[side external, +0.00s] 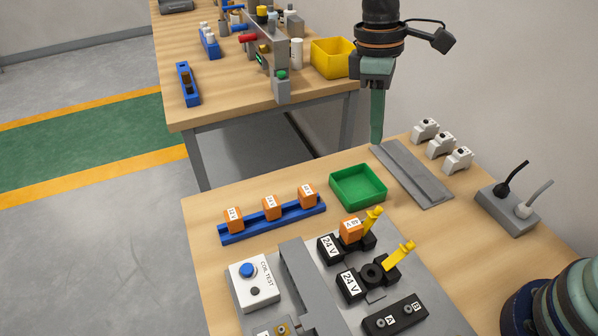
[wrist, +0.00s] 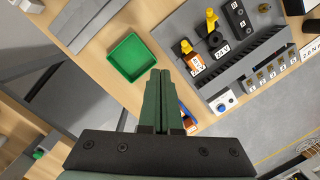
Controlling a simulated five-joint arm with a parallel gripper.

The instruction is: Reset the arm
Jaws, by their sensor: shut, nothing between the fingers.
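My gripper (side external: 377,142) points down, shut and empty, above the far part of the table near a grey rail plate. In the wrist view my gripper (wrist: 161,74) shows its green fingers together, with nothing between them. A green tray (side external: 336,197) stands empty on the table to the lower left of the gripper; it also shows in the wrist view (wrist: 112,66).
A blue rack (side external: 238,238) holds three orange relays. One orange relay (side external: 350,229) sits in a black 24 V socket. A coil test box (side external: 252,285), a grey rail plate (side external: 410,175), white modules (side external: 441,144) and a grey block with plugs (side external: 508,212) stand around.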

